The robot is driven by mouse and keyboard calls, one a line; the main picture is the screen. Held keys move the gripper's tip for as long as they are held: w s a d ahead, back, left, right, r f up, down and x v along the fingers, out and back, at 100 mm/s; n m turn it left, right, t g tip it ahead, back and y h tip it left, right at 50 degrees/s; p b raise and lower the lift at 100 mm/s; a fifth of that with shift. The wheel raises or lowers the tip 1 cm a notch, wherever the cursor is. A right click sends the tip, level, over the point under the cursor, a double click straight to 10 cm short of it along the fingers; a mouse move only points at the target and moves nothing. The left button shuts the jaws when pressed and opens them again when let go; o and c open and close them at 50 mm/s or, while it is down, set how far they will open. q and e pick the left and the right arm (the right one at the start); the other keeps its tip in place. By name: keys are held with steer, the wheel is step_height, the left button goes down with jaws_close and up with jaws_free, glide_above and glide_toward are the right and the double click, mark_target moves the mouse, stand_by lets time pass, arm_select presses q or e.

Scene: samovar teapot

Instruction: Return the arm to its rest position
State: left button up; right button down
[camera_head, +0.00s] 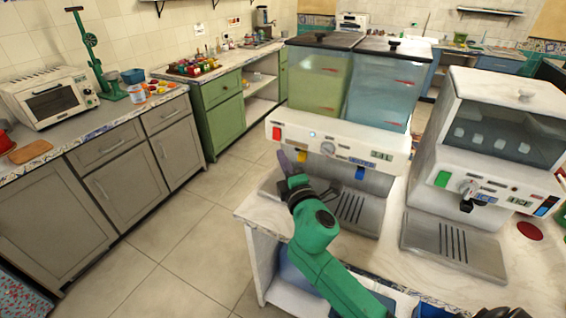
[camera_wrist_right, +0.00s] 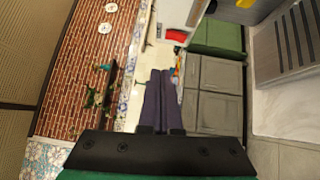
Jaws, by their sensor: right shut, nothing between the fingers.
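My right arm (camera_head: 318,235) is green and comes up from the bottom of the head view. Its gripper (camera_head: 287,163) reaches to the left front of the juice dispenser (camera_head: 345,140), just above the drip tray's left end. In the right wrist view the two dark purple fingers of the right gripper (camera_wrist_right: 160,80) lie side by side, shut and empty. I cannot tell whether the fingertips touch the dispenser.
An ice dispenser (camera_head: 490,150) stands right of the juice dispenser on the white counter (camera_head: 430,290). A red disc (camera_head: 529,231) lies at the counter's right. Grey cabinets (camera_head: 130,185) with a toaster oven (camera_head: 50,97) line the left. The tiled floor (camera_head: 190,240) between is clear.

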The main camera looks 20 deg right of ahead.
steer(key=s+d+f+m+g+h, duration=0.2)
steer(key=s+d+f+m+g, duration=0.3)
steer(key=s+f+m+g, duration=0.55)
steer(key=s+a+f+m+g+y, duration=0.2)
steer(key=s+f+m, duration=0.1)
steer(key=s+f, duration=0.4)
steer(key=s+a+f+m+g+y, duration=0.25)
steer(key=s+f, duration=0.25)
steer(key=s, duration=0.3)
steer(key=s+f+g, duration=0.1)
steer(key=s+f, duration=0.2)
steer(key=f, duration=2.2)
steer(key=s+d+f+g, duration=0.1)
steer(key=s+d+f, duration=0.2)
steer(key=s+f, duration=0.9)
steer(key=s+h, duration=0.1)
steer(key=s, duration=0.3)
steer(key=shift+d+f+n+g, duration=0.15)
steer(key=shift+f+n+g, duration=0.15)
steer(key=shift+n, duration=0.1)
